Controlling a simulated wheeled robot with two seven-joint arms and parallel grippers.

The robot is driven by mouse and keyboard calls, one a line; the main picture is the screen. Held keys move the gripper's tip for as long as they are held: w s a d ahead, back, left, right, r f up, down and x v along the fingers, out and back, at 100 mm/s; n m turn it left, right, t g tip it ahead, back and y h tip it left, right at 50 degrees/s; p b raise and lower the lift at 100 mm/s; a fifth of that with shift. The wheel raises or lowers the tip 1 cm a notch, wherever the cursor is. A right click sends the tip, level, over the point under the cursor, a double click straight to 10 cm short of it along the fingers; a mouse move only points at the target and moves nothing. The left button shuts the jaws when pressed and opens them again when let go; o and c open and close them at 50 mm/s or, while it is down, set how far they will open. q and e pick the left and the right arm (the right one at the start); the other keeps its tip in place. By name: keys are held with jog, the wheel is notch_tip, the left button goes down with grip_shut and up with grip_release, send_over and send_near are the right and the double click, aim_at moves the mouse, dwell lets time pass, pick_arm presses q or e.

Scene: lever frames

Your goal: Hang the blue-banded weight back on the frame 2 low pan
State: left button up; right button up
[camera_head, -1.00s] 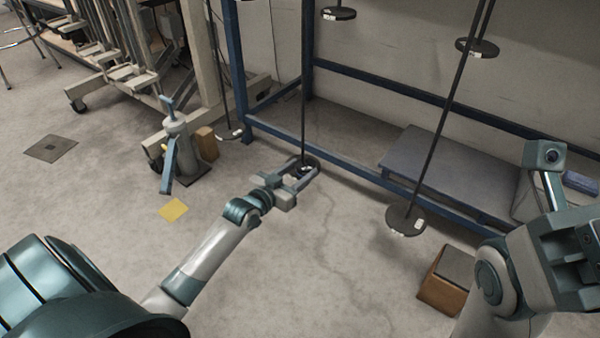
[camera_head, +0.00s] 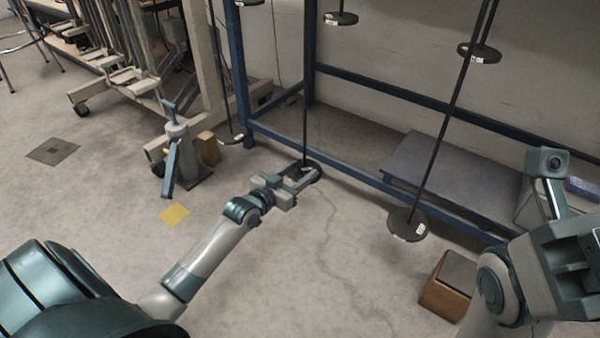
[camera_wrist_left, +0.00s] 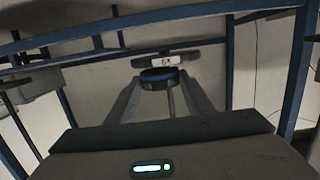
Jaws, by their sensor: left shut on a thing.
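The blue-banded weight (camera_wrist_left: 158,81) is a short dark cylinder with a blue band near its top. It shows between the fingers of my left gripper in the left wrist view. My left gripper (camera_head: 301,176) is shut on it, low over the floor at the foot of a long dark rod. A dark round pan (camera_head: 315,174) at that rod's lower end is partly covered by the gripper. A disc with a white tag (camera_wrist_left: 168,62) shows just behind the weight; contact between them is unclear. My right gripper (camera_head: 590,255) is at the right edge; its fingertips are not clear.
Another low pan (camera_head: 406,225) hangs on a long rod to the right, with higher pans (camera_head: 341,18) (camera_head: 479,53) above. The blue frame's lower beam (camera_head: 345,170) runs behind the gripper. A brown box (camera_head: 447,290) and a grey platform (camera_head: 435,165) stand right. Open floor lies in front.

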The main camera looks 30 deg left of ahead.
pick_arm(q)
jog(key=shift+w+a+r, duration=0.1)
jog(key=shift+w+a, duration=0.5)
dwell(1.0)
jog(key=shift+f, duration=0.4)
dwell(0.5)
jog(key=o, duration=1.3)
jog(key=shift+f, duration=0.15)
jog(key=shift+s, duration=0.1)
jog(key=shift+s+r+p, duration=0.25)
jog(key=shift+s+p, duration=0.2)
jog(key=shift+p, duration=0.05)
jog(key=shift+s+a+r+p, duration=0.1)
jog(key=shift+s+r+p, duration=0.1)
jog(key=shift+s+p, duration=1.15)
jog(key=shift+s+a+r+p, duration=0.1)
jog(key=shift+s+r+p, duration=0.1)
jog(key=shift+s+p, duration=1.1)
